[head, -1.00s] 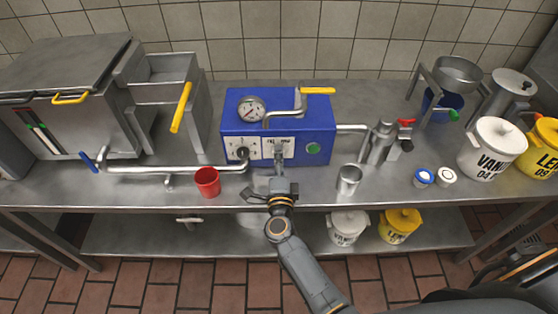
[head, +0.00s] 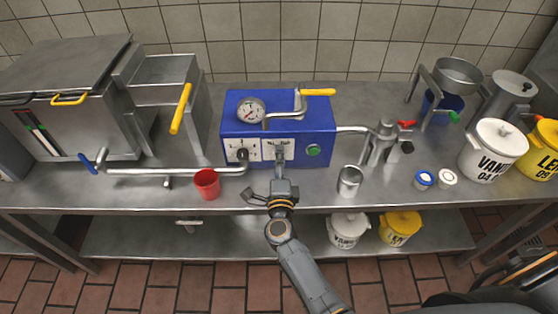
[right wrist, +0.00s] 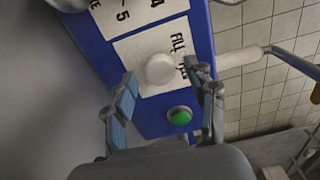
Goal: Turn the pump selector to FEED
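The pump is a blue box (head: 240,120) on the steel counter, with a gauge, a numbered dial (head: 242,155) and a green button (head: 313,150) on its front. Its selector is a pale round knob (right wrist: 160,69) on a white plate; FILL reads clearly in the right wrist view, and a second word is partly hidden by a finger. I cannot tell which way the knob points. My right gripper (head: 280,160) is at the plate and hides the knob in the head view. In the right wrist view its fingers (right wrist: 161,74) are open, one on each side of the knob, with gaps showing. My left gripper is not in view.
A red cup (head: 207,184) stands left of my right wrist, and a metal cup (head: 349,181) stands to its right. A pipe (head: 190,171) with a blue handle runs left from the pump. A yellow-handled crank (head: 317,92) sits on top. White and yellow tubs stand far right.

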